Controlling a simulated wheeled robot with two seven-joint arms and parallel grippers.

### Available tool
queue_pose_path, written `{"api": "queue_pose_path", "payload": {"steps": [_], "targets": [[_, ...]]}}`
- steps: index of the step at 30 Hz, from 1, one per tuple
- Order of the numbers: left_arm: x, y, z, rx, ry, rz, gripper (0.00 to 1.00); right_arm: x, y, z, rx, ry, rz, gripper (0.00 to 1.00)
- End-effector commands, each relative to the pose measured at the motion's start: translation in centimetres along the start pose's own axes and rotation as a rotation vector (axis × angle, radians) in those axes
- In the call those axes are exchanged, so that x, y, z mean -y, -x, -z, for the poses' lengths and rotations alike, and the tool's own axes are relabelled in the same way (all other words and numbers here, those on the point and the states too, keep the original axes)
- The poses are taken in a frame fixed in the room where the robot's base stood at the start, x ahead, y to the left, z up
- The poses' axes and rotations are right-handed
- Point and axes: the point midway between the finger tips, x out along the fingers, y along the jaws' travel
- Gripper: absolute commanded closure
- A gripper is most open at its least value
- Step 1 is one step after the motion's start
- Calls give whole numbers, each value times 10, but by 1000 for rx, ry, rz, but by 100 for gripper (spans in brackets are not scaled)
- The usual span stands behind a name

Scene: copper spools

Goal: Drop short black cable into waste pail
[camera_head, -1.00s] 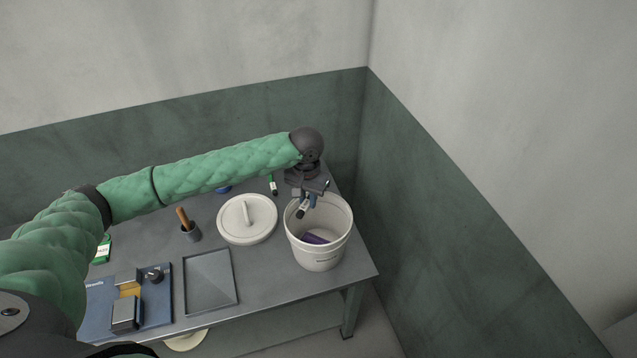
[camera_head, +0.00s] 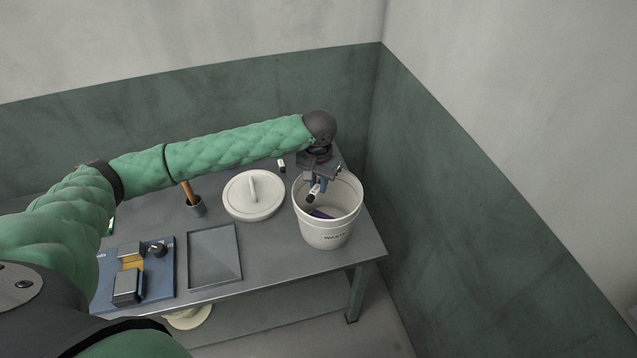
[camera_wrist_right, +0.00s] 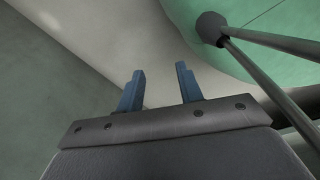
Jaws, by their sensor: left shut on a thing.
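The waste pail (camera_head: 326,236) is a white bucket, open at the top, standing near the right end of the table. The gripper hides part of the pail's far rim. My right gripper (camera_wrist_right: 160,68) is open and empty in the right wrist view, with both blue fingers apart.
A round white lid (camera_head: 252,208) lies left of the pail. A small pale item (camera_head: 281,166) lies behind the lid. Walls stand behind and right.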

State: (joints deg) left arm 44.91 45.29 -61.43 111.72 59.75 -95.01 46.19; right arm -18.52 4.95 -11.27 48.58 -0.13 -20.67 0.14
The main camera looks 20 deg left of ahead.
Motion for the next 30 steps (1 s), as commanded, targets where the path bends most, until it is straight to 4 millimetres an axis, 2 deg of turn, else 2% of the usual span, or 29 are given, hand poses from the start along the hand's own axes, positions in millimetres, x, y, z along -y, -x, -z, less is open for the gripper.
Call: {"api": "queue_pose_path", "payload": {"steps": [6, 12, 23, 24, 27, 30], "targets": [[0, -10, 0, 0, 0, 0, 100, 0, -2, 21, -15, 0, -1, 64], [0, -13, 0, 0, 0, 0, 100, -1, -1, 33, -21, -1, -2, 64], [0, -13, 0, 0, 0, 0, 100, -3, 0, 36, -23, -1, -3, 64], [0, -13, 0, 0, 0, 0, 77, -3, 0, 35, -23, -1, -3, 64], [0, -13, 0, 0, 0, 0, 57, -3, 0, 35, -22, 0, -4, 64], [0, -13, 0, 0, 0, 0, 55, -3, 0, 35, -22, 0, -4, 64]]}}
